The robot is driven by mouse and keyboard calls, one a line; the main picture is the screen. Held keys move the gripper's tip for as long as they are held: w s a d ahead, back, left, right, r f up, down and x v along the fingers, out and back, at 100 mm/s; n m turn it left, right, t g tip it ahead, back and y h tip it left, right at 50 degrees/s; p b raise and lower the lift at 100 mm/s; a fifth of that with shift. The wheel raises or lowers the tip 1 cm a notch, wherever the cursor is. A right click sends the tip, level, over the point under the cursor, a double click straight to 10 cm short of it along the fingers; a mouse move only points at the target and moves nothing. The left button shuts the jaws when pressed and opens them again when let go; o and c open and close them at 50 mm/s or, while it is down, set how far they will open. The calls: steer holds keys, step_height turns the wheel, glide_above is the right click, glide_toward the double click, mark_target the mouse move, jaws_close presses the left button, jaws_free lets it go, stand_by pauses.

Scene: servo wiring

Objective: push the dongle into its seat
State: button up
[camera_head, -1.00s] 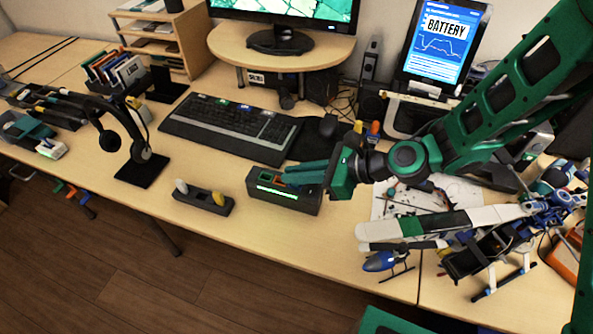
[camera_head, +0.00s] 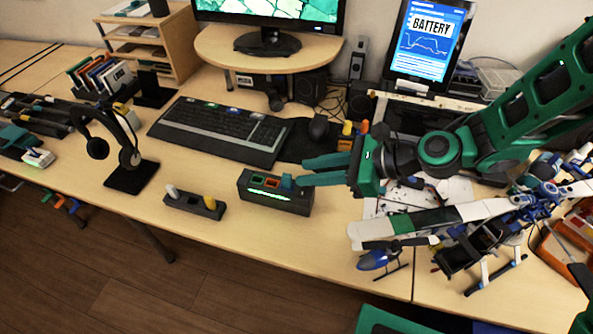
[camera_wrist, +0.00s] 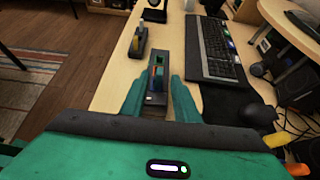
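The dongle (camera_head: 287,182) is a small blue block standing in the right part of a dark box (camera_head: 278,200) with a glowing green strip on its front. It sticks up a little above the box top; I cannot tell how deep it sits. Green- and orange-rimmed slots show to its left. My gripper (camera_head: 301,172) is open and empty, its two green fingers apart, just right of the dongle. In the wrist view the box (camera_wrist: 157,64) shows between the spread fingers (camera_wrist: 158,79), with blue and red parts on its top.
A black holder (camera_head: 193,206) with white and yellow pieces stands left of the box. The keyboard (camera_head: 220,130) and mouse (camera_head: 319,127) lie behind it. A model helicopter (camera_head: 430,225) is at the right. The desk in front of the box is clear.

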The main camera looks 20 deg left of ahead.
steer(key=shift+v, duration=2.5)
